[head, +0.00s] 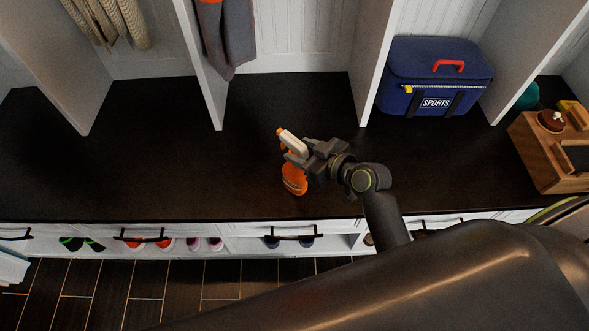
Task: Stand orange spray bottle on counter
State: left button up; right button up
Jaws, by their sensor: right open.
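The orange spray bottle (294,181) with its white and orange spray head stands upright, or nearly so, on the dark counter (150,165), near the middle of the head view. My right gripper (292,153) is at the bottle's upper part, with its fingers at the neck just below the spray head. Its jaws are open, and part of the bottle's neck is hidden behind them. I cannot tell whether a finger touches the bottle. My left gripper is not in view.
A blue sports bag (433,78) stands in a cubby at the back right. A wooden box (556,150) is at the right end. White dividers (203,65) rise at the back. Shoes (165,243) sit in cubbies below the counter. The counter left of the bottle is clear.

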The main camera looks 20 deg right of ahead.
aim_at(290, 143)
jog(key=x, duration=0.4)
jog(key=shift+w+d, duration=0.25)
jog(key=shift+w, duration=0.1)
jog(key=shift+w+a+f, duration=0.25)
jog(key=shift+w+f, duration=0.05)
jog(key=shift+w, duration=0.1)
jog(key=shift+c, duration=0.5)
grip_shut()
jog(key=shift+r, duration=0.1)
